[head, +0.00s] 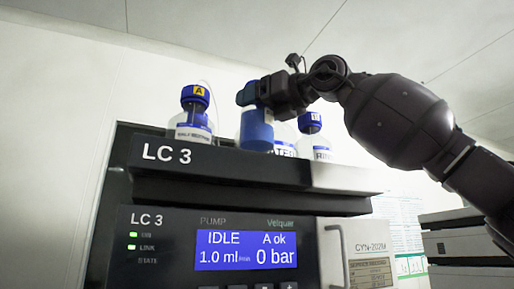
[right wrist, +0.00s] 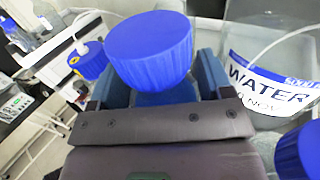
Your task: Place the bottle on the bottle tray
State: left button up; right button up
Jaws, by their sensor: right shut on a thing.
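My right gripper (head: 265,98) is shut on a bottle with a ribbed blue cap (head: 246,93). In the right wrist view, the cap (right wrist: 150,48) sticks up between the blue finger pads of the gripper (right wrist: 160,88). Below the cap, a blue part (head: 256,130) shows in the head view, just above or behind the top edge of the LC 3 unit. The black raised top of this unit (head: 240,172) looks like the bottle tray. Its floor and the held bottle's base are hidden, so I cannot tell whether they touch. My left gripper is not in view.
A clear bottle with a yellow "A" tag (head: 195,122) stands left of the held bottle. Another blue-capped bottle (head: 312,135) stands to the right. A bottle labelled WATER (right wrist: 270,75) is close beside my gripper. Thin tubes run from the caps.

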aim_at(257, 149)
pick_arm(q)
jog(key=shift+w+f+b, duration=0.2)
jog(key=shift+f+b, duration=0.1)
jog(key=shift+b, duration=0.05)
pick_arm(e)
notch_tip(257, 149, down, 8)
jog(key=shift+d+f, duration=0.1)
jog(key=shift+f, duration=0.05)
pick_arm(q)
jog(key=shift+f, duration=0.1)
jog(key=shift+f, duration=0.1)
pick_arm(e)
jog(key=shift+f, duration=0.2)
jog(key=o, duration=1.3)
